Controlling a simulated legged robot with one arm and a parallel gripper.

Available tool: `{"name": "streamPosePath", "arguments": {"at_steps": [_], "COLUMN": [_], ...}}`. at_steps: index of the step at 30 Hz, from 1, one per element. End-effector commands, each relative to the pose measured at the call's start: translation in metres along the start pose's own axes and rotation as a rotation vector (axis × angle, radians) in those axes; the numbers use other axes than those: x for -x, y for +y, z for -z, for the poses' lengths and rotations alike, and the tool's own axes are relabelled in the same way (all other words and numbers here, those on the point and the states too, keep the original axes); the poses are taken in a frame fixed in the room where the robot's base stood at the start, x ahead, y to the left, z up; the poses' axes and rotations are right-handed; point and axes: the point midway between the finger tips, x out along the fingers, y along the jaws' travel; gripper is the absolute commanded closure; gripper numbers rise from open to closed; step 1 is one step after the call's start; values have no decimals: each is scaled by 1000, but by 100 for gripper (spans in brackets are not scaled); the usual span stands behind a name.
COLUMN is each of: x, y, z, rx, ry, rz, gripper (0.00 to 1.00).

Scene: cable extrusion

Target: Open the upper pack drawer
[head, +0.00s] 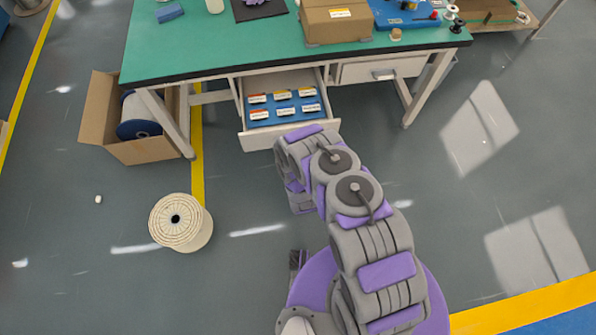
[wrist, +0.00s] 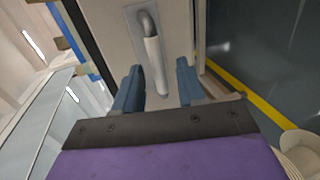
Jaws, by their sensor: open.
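The pack drawer (head: 262,141) under the green-topped bench stands pulled out, with small labelled packs (head: 285,104) on a blue insert inside. I cannot tell from the head view whether another drawer lies beneath it. In the wrist view a pale drawer front (wrist: 190,35) carries a bar handle (wrist: 152,62). My gripper (wrist: 157,84) is open, its two blue fingers on either side of the handle's near end. I cannot tell whether either finger touches it. In the head view my arm hides the gripper and part of the drawer front.
A second drawer (head: 383,70) to the right is shut. A cardboard box (head: 103,110) with a spool stands left of the bench. A cream spool (head: 180,223) stands on the floor at left. Bench legs (head: 427,90) flank the drawers. The floor at right is clear.

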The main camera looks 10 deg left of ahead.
Motion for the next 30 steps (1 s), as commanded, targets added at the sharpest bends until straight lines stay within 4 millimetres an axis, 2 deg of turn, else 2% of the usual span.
{"name": "streamPosePath", "arguments": {"at_steps": [1, 9, 15, 21, 30], "x": [13, 76, 114, 132, 137], "y": [1, -1, 1, -2, -2], "z": [2, 2, 3, 3, 1], "rx": [3, 6, 7, 3, 2], "ry": [4, 4, 6, 3, 1], "rz": [5, 11, 5, 6, 3], "gripper": [60, 60, 60, 60, 60]}}
